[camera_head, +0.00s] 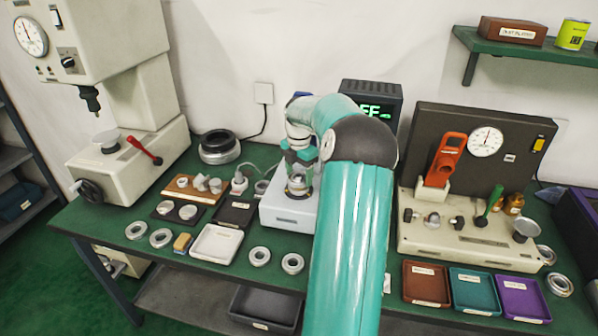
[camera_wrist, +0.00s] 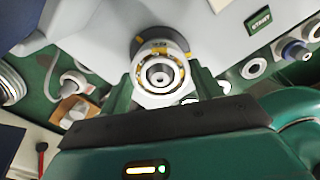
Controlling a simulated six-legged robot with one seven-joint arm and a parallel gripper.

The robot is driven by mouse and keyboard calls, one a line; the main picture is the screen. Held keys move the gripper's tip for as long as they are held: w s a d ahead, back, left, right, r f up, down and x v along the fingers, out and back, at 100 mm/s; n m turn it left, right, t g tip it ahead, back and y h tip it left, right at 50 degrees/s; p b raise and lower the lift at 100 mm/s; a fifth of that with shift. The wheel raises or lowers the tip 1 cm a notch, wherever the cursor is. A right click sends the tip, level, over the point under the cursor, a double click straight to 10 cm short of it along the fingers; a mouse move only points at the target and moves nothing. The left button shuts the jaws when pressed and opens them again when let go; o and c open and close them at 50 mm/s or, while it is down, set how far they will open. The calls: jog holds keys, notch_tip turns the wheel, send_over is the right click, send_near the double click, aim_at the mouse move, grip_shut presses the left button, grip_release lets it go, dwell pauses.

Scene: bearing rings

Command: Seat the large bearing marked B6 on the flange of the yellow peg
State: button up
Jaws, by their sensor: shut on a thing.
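My gripper (camera_head: 299,163) is over the pale box-shaped stand (camera_head: 290,217) in the middle of the bench. In the wrist view its green fingers (camera_wrist: 163,85) are shut on the sides of a large bearing (camera_wrist: 158,98), a pale ring with balls showing. The bearing also shows in the head view (camera_head: 298,187), low over the stand. A grey round part with a dark centre shows in the bearing's bore. Yellow patches and a dark round base show behind its rim. I cannot read the bearing's mark, nor tell whether it touches the flange. The yellow peg is not clearly visible.
A press (camera_head: 130,150) stands left and a gauge fixture (camera_head: 470,225) right. Loose rings (camera_head: 259,256) and a white tray (camera_head: 216,243) lie at the front. Brown (camera_head: 426,284), teal (camera_head: 478,291) and purple (camera_head: 523,299) trays sit front right. A dark display (camera_head: 372,97) stands behind my arm.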

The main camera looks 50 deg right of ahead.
jog(key=shift+f, duration=0.2)
jog(key=o, duration=1.3)
